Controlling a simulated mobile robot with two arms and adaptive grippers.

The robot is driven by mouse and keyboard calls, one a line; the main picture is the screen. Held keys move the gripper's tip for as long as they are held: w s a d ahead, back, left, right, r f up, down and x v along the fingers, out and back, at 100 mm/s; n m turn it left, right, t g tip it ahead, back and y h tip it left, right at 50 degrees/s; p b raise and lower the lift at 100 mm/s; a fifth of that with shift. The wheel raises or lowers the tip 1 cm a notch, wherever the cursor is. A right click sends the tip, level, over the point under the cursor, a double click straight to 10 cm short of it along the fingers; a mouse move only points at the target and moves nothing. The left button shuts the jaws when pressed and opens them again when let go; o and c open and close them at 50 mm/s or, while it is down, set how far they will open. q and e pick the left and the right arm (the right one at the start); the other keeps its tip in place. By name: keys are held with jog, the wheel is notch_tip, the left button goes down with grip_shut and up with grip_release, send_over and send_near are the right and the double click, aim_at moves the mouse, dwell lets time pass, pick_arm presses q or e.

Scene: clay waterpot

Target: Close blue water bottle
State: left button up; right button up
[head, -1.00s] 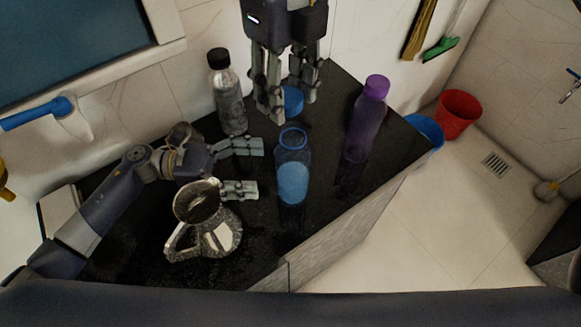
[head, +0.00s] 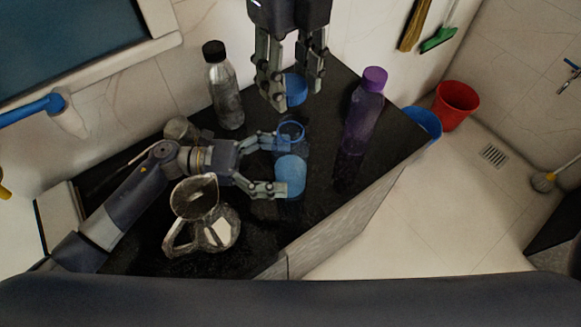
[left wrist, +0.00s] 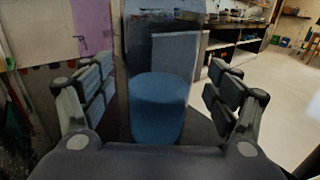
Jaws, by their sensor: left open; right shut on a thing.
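The blue water bottle (head: 290,172) stands upright and uncapped on the dark counter, with blue contents in its lower part. My left gripper (head: 282,165) is open, with its fingers on either side of the bottle. In the left wrist view the bottle (left wrist: 160,100) stands between the two open fingers (left wrist: 160,105), with gaps showing on both sides. My right gripper (head: 291,88) points down from the top, shut on the blue cap (head: 297,90). The cap is above and behind the bottle's open mouth.
A purple bottle (head: 363,115) stands to the right and a clear black-capped bottle (head: 225,90) to the back left. A glass jug (head: 205,220) is close in front of my left arm. The counter's right edge drops to the floor.

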pick_arm(q)
jog(key=shift+d, duration=1.2)
jog(key=c, duration=1.6)
pick_arm(e)
send_over(291, 116)
jog(key=s, duration=0.2)
jog(key=shift+w+f, duration=0.15)
jog(key=shift+f, duration=2.35)
jog(key=shift+f, duration=0.9)
jog(key=shift+f, duration=0.55)
